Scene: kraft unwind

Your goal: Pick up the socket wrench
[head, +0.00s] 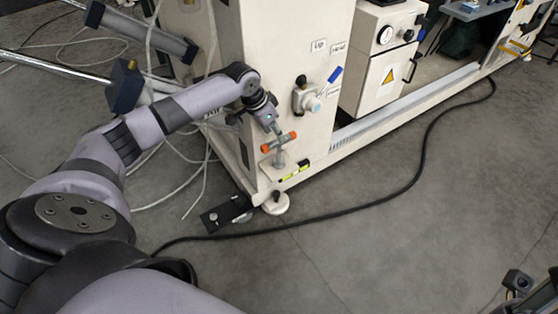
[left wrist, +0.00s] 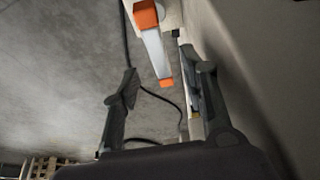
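A grey T-shaped tool with orange ends, which looks like the socket wrench (head: 280,142), stands upright at the lower corner of the cream machine, with its stem below the crossbar. In the left wrist view its grey bar with orange ends (left wrist: 154,48) lies beyond my fingertips. My left gripper (head: 266,117) is just above the tool in the head view. In the left wrist view my left gripper (left wrist: 167,72) is open, with nothing between its fingers. The tool's lower end is hard to make out.
The cream machine column (head: 285,60) rises right beside my left gripper. A knob (head: 307,98) sticks out from it. A yellow-green level (head: 296,170) lies by its foot (head: 276,204). A black cable (head: 370,206) crosses the floor. The floor in front is otherwise open.

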